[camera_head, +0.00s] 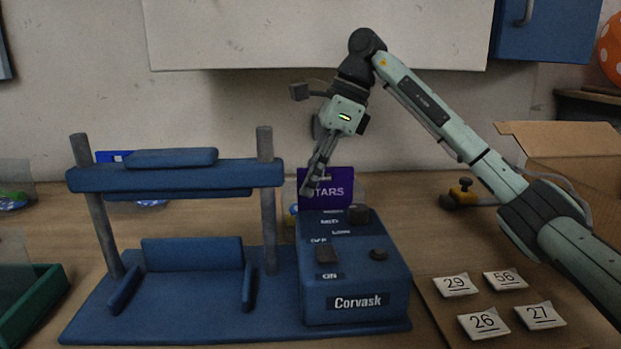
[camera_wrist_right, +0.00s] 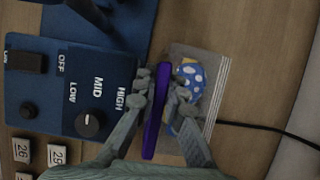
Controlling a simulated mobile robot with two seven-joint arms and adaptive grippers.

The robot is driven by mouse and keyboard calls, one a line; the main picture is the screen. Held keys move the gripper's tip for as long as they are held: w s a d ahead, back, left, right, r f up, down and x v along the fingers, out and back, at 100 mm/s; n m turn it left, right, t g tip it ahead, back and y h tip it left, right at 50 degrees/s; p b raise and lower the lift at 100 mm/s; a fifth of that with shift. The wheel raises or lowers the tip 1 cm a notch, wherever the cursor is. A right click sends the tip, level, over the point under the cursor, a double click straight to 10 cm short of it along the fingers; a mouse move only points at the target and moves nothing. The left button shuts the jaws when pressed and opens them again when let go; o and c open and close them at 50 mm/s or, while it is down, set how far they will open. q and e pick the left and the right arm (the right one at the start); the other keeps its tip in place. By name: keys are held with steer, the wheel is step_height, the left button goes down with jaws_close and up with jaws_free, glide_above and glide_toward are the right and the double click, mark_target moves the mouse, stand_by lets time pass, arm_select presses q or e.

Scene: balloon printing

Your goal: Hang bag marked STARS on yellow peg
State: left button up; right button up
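The bag marked STARS has an upright purple header (camera_head: 340,188) that shows behind the blue machine in the head view. In the right wrist view the header (camera_wrist_right: 151,140) is a thin purple strip, with a clear bag holding a blue, white-spotted balloon (camera_wrist_right: 196,80) beside it. My right gripper (camera_head: 311,188) reaches down to the header; in the wrist view its fingers (camera_wrist_right: 162,90) are close against both sides of it and appear shut on it. The lower bag is hidden behind the machine in the head view. I cannot make out a yellow peg. My left gripper is not in view.
The blue Corvask machine (camera_head: 355,275) and its press frame (camera_head: 175,178) fill the centre and left. Numbered cards (camera_head: 484,323) lie on a board at the right.

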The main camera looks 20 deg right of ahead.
steer(key=o, duration=0.5)
steer(key=shift+c, duration=0.2)
steer(key=shift+r, duration=0.15)
